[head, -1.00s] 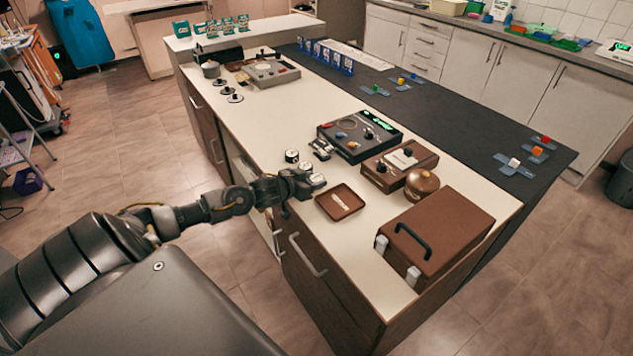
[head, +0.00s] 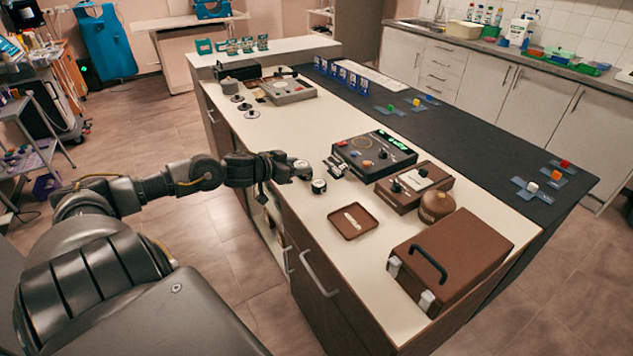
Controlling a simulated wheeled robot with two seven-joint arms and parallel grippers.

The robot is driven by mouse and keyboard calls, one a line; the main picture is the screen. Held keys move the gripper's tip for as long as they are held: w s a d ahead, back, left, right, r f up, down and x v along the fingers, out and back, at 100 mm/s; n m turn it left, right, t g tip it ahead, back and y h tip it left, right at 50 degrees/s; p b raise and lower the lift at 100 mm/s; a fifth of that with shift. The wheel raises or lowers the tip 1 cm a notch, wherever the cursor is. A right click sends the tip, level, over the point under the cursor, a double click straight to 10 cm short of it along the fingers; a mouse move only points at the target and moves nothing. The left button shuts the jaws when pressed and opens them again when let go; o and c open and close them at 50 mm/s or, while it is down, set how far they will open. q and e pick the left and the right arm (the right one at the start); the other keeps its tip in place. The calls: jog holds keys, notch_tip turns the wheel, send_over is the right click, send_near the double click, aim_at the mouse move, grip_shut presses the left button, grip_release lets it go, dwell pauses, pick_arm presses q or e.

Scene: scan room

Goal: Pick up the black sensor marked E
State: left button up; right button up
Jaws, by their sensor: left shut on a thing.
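My left gripper (head: 284,171) reaches in from the left over the counter's front edge. It is shut on a small black sensor with a pale top (head: 301,168); the fingers hide part of it, and its letter is too small to read. Another round black sensor with a white top (head: 319,186) stands on the counter just to the right, apart from the fingers. I cannot make out which one carries the E. My right gripper is not in view.
A brown tray (head: 341,229) with a pale item lies to the right. Behind are small metal parts (head: 335,167), a black instrument box (head: 391,163), and a brown box with knobs (head: 432,196). A brown case (head: 465,248) stands at front right.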

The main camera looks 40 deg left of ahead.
pick_arm(q)
jog(key=shift+s+a+r+p, duration=0.15)
jog(key=shift+s+a+r, duration=0.25)
jog(key=shift+a, duration=0.35)
jog(key=shift+s+a+r+p, duration=0.15)
jog(key=shift+s+a+r, duration=0.25)
jog(key=shift+a, duration=0.35)
jog(key=shift+s+a+r+p, duration=0.15)
jog(key=shift+s+a+r, duration=0.25)
jog(key=shift+a, duration=0.35)
